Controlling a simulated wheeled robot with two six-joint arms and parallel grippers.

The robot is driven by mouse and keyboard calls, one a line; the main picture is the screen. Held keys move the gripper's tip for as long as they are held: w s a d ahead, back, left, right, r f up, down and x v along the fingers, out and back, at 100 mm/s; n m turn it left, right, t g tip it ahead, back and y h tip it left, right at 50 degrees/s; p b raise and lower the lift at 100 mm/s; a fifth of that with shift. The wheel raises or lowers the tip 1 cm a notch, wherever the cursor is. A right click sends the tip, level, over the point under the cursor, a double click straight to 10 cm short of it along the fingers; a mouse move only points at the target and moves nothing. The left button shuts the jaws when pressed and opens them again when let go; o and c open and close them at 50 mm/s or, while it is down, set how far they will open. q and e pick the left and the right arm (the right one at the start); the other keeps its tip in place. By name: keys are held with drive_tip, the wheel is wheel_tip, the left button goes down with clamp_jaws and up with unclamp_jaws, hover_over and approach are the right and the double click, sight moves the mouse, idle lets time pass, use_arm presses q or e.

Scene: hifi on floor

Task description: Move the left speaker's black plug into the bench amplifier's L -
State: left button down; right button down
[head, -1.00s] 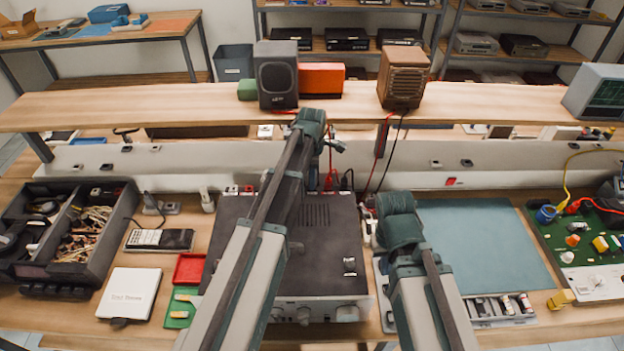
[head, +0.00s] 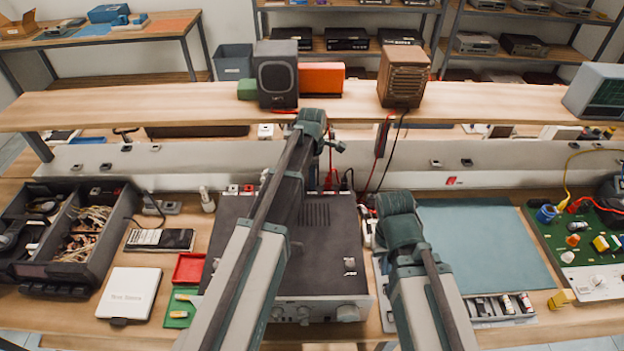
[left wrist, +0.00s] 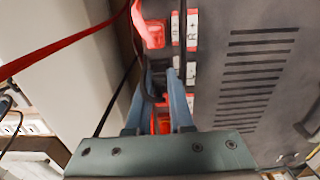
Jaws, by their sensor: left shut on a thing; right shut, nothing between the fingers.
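The bench amplifier (head: 330,262) is a dark flat box in the middle of the bench, its terminals along the back edge. The left speaker (head: 277,78) is a dark box on the shelf. My left gripper (head: 332,146) is low behind the amplifier. In the left wrist view its blue-grey fingers (left wrist: 160,72) are closed around a dark piece, apparently the black plug (left wrist: 150,88), mostly hidden. White terminal labels (left wrist: 191,30), one reading R+, lie just right of the fingertips. I cannot tell whether the plug touches a terminal. My right gripper is mostly hidden beyond its wrist (head: 400,222).
A red plug (left wrist: 152,34) with a red lead sits just beyond the left fingertips. A brown speaker (head: 402,76) stands on the shelf (head: 180,108), with red and black leads hanging below it. A blue-green mat (head: 485,245) lies clear at right.

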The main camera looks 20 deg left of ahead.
idle(0.5)
idle(0.3)
use_arm(q)
drive_tip(key=c, duration=0.7)
unclamp_jaws()
wheel_tip(320, 180, up, 14)
drive_tip(key=p, duration=1.3)
drive_tip(key=shift+f+p, duration=0.15)
drive_tip(key=shift+p, duration=0.2)
wheel_tip(320, 180, up, 5)
drive_tip(key=p, duration=0.5)
